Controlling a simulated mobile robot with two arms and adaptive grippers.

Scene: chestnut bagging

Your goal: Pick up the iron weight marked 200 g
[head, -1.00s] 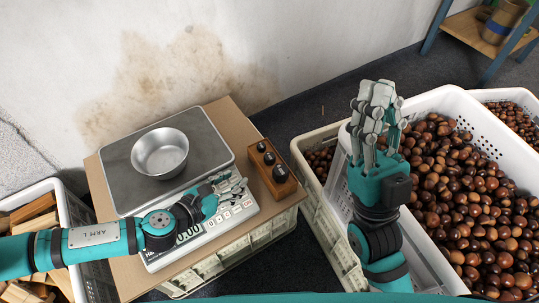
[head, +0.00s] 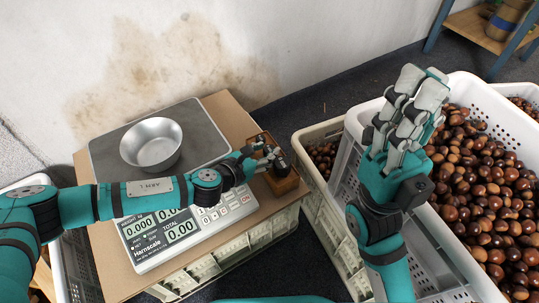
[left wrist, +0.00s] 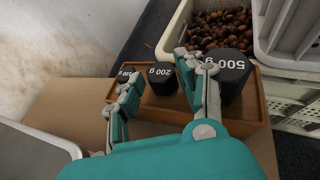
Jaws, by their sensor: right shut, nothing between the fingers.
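The iron weight marked 200 g (left wrist: 161,82) is a small black weight in a wooden block (left wrist: 258,98), between a smaller weight (left wrist: 124,76) and a larger one marked 500 g (left wrist: 234,80). In the left wrist view my left gripper (left wrist: 162,75) is open, with its fingers on either side of the 200 g weight's place, not visibly closed on it. In the head view my left gripper (head: 262,157) is over the wooden block and hides most of the weights. My right gripper (head: 412,112) is shut and empty, raised over the chestnut crates.
A scale (head: 208,224) with a metal bowl (head: 151,144) on its plate stands on cardboard left of the block. White crates (head: 459,87) of chestnuts (head: 480,180) are at the right. A stained wall (head: 230,40) is behind.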

